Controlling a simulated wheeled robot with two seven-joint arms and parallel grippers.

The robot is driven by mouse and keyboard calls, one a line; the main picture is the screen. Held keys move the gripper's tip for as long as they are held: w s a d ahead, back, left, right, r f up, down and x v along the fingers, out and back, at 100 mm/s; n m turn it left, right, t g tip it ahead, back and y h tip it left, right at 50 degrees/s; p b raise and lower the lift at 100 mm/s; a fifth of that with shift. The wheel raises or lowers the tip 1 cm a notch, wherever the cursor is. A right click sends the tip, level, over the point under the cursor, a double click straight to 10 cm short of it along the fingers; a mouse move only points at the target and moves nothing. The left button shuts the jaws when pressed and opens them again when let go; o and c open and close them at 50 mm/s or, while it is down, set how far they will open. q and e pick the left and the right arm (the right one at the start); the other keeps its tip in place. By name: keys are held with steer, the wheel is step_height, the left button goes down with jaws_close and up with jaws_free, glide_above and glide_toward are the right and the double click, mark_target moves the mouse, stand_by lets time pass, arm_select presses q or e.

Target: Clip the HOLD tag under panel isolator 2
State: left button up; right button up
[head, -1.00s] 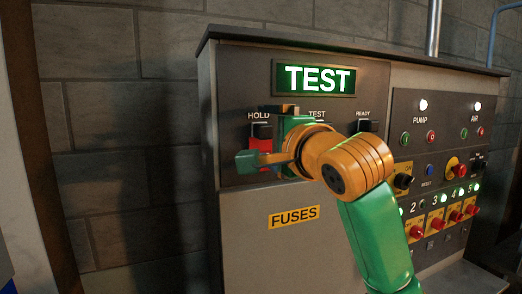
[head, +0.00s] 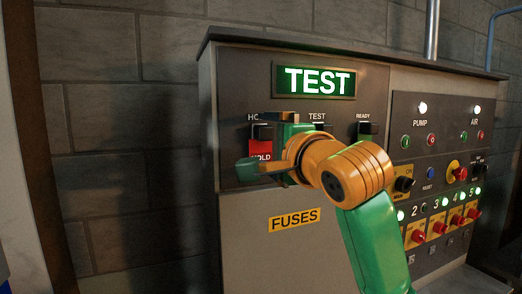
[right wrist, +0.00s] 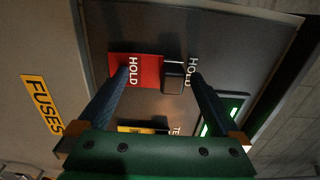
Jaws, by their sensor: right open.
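The red HOLD tag (head: 261,148) hangs below the black HOLD switch (head: 263,132) at the panel's upper left. In the right wrist view the tag (right wrist: 138,69) lies beside the switch knob (right wrist: 173,79). My right gripper (head: 264,142) is open in front of them. In the right wrist view its fingers (right wrist: 161,76) straddle the knob, with one fingertip overlapping the tag; whether they touch is unclear. Isolator 2 (head: 418,236) has a red knob on a yellow plate, in the row at lower right. My left gripper is out of view.
A lit green TEST display (head: 317,81) is above the switches. The TEST and READY switches (head: 367,129) are to the right, partly behind my arm. A yellow FUSES label (head: 294,219) marks the lower panel. Pump and air controls fill the right side.

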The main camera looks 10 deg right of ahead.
jaws_close()
stand_by(1.2)
steer(key=shift+s+f+b, duration=0.1)
steer(key=shift+s+b, duration=0.3)
steer(key=shift+b, duration=0.05)
steer(key=shift+s+d+b, duration=0.2)
steer(key=shift+s+b, duration=0.25)
steer(key=shift+s, duration=0.35)
steer(key=shift+s+d+b, duration=0.15)
steer(key=shift+s+b, duration=0.3)
steer(key=shift+s, duration=0.4)
steer(key=shift+s+d+b, duration=0.2)
steer(key=shift+s+b, duration=0.25)
steer(key=shift+s, duration=0.35)
